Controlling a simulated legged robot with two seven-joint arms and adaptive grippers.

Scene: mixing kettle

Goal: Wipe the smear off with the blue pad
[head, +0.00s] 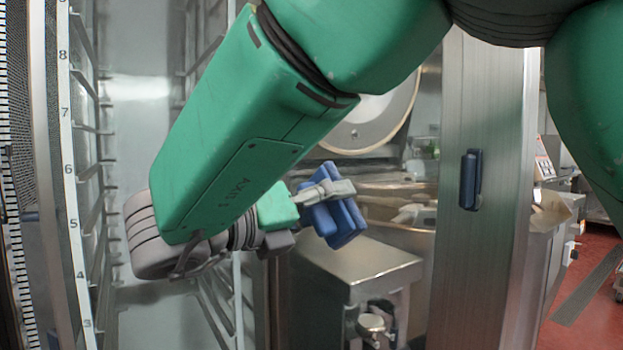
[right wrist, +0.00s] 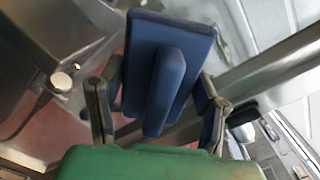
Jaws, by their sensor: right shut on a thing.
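My right gripper (head: 328,197) is shut on the blue pad (head: 347,222) and holds it in the air in front of the steel kettle area. In the right wrist view the pad (right wrist: 195,45) is a flat blue block with a raised ridge, and the gripper's fingers (right wrist: 158,105) stand on either side of the ridge. The pad's far face is hidden from the wrist camera. I cannot make out a smear in either view. My left gripper is not in view.
A steel column (head: 487,260) with a blue handle (head: 470,180) stands right of the pad. A steel box (head: 355,262) is below it, and a large round steel lid (head: 375,125) behind. A numbered rack (head: 68,150) stands at left. Red floor (head: 590,270) shows at right.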

